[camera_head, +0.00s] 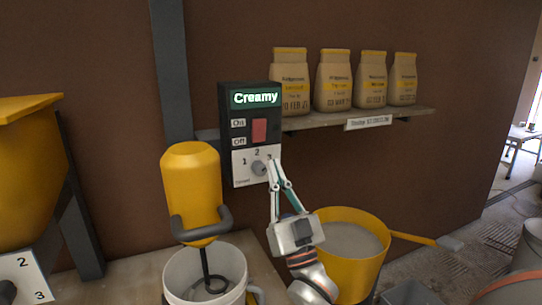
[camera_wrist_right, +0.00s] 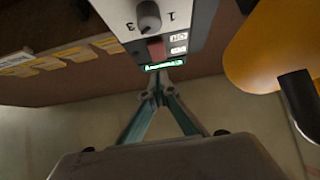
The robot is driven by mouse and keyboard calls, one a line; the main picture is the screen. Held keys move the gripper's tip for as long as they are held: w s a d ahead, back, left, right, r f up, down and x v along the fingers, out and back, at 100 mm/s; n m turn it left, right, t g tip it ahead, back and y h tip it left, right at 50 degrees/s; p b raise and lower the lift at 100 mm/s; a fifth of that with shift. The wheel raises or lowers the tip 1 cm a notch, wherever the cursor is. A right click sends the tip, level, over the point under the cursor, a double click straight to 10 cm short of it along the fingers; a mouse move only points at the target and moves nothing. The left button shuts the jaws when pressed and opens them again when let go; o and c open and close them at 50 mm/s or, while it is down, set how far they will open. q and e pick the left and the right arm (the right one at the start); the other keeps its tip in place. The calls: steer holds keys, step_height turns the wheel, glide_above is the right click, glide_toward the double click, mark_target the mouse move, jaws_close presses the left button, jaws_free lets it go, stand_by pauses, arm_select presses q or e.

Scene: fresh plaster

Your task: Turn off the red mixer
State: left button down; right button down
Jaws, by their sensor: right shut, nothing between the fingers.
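A dark control box (camera_head: 225,125) with a lit "Creamy" display (camera_head: 255,98) is on the brown wall. Its red rocker switch (camera_head: 259,131) sits beside the On and Off labels; I cannot tell its position. Below it a grey knob (camera_head: 259,168) is on a white numbered plate. The mixer (camera_head: 191,180) left of the box is yellow; I see no red mixer body. My right gripper (camera_head: 275,165) is shut and empty, its tips just right of the knob. In the right wrist view the box appears upside down, with the knob (camera_wrist_right: 149,15) and switch (camera_wrist_right: 157,48) beyond my fingertips (camera_wrist_right: 160,80). My left gripper is out of view.
A white bucket (camera_head: 174,278) stands under the mixer's whisk. A yellow bucket (camera_head: 375,270) of pale material stands close to my right gripper. A shelf (camera_head: 310,121) with several bags (camera_head: 333,80) is right of the box. A yellow hopper (camera_head: 30,175) is far left.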

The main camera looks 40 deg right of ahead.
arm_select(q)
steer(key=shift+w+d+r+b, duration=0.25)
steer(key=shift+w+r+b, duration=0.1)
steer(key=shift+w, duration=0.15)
arm_select(e)
steer(key=v, duration=0.5)
steer(key=shift+w+f, duration=0.1)
steer(key=shift+f, duration=0.5)
